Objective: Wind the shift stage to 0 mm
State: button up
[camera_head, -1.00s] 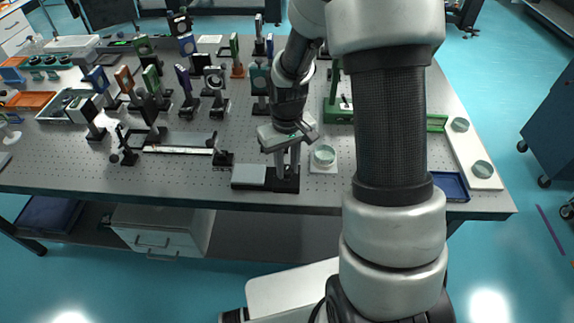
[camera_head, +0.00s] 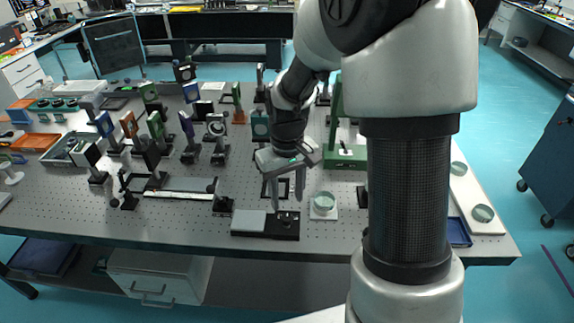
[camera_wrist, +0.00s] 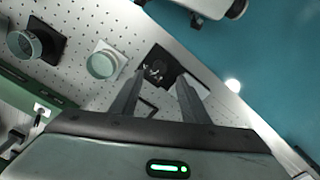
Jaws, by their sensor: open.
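A low unit with a light grey plate (camera_head: 248,221) on the left and a black part (camera_head: 283,233) on the right lies near the table's front edge. I take it for the shift stage, but no label or scale can be read. Small metal parts show on top of the black part. In the wrist view the black part (camera_wrist: 178,62) lies beyond my fingertips. My gripper (camera_head: 287,200) is open and empty, fingers pointing down just above the black part. It also shows in the wrist view (camera_wrist: 161,80), fingers well apart.
A round pale-green disc on a white base (camera_head: 323,204) stands just right of the stage. A rail assembly (camera_head: 178,195) lies to the left, with several mounted optics behind. A green stand (camera_head: 344,155) rises behind my gripper. A blue tray (camera_head: 458,232) sits at the right edge.

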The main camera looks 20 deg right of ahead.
notch_tip(320, 180, up, 10)
jog(key=shift+r+p, duration=0.25)
jog(key=shift+p, duration=0.05)
dwell(0.3)
jog(key=s+r+m+t+p, duration=0.2)
jog(key=s+r+t+p, duration=0.2)
jog(key=s+r, duration=1)
jog(key=s+t, duration=0.1)
jog(key=s, duration=0.2)
jog(key=shift+r+t, duration=0.3)
jog(key=shift+s, duration=0.1)
